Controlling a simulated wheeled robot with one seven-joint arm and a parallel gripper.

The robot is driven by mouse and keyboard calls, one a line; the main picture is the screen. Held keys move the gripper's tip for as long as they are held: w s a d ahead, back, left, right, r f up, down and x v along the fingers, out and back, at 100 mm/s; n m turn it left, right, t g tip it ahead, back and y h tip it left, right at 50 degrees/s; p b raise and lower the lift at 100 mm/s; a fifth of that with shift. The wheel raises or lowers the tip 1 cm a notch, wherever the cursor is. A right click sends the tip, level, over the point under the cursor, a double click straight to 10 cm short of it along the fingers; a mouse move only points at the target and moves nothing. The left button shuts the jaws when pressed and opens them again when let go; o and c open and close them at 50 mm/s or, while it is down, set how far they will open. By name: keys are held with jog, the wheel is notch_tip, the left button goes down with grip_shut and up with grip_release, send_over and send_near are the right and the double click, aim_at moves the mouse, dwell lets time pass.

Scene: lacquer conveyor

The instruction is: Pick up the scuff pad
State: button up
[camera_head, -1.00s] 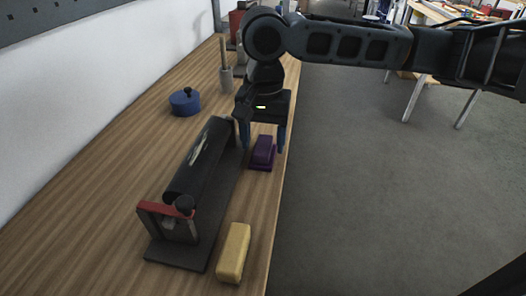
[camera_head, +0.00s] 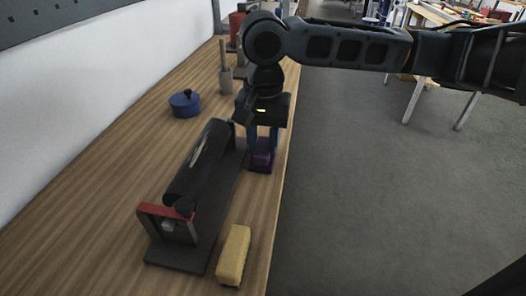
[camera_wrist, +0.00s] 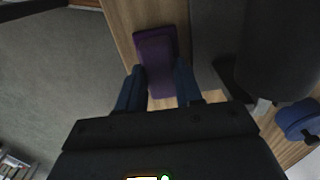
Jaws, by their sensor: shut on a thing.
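A purple block-shaped pad (camera_head: 261,161), apparently the scuff pad, rests on the wooden bench near its right edge. My gripper (camera_head: 262,142) is above it, pointing down, with its blue fingers shut on the pad's sides. In the wrist view, the purple pad (camera_wrist: 155,50) reaches out from between the two fingers (camera_wrist: 159,88). No lift off the bench shows. The pad's far end in the head view is hidden by my gripper.
A dark roller device (camera_head: 200,170) with a red-topped end stands close on the left. A yellow block (camera_head: 233,255) lies nearer on the bench (camera_head: 100,215). Open floor lies right.

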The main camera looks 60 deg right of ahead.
aim_at(268, 144)
jog(key=shift+r, duration=0.55)
jog(key=r, duration=0.3)
jog(key=shift+s+d+r, duration=0.25)
jog(key=shift+s+d, duration=0.1)
jog(key=shift+d, duration=0.05)
jog(key=s+d+r, duration=0.6)
jog(key=s+d, duration=0.1)
jog(key=s, duration=0.1)
jog(key=shift+r, duration=0.2)
jog(key=o, duration=0.4)
jog(key=c, duration=0.3)
jog(key=shift+s, duration=0.1)
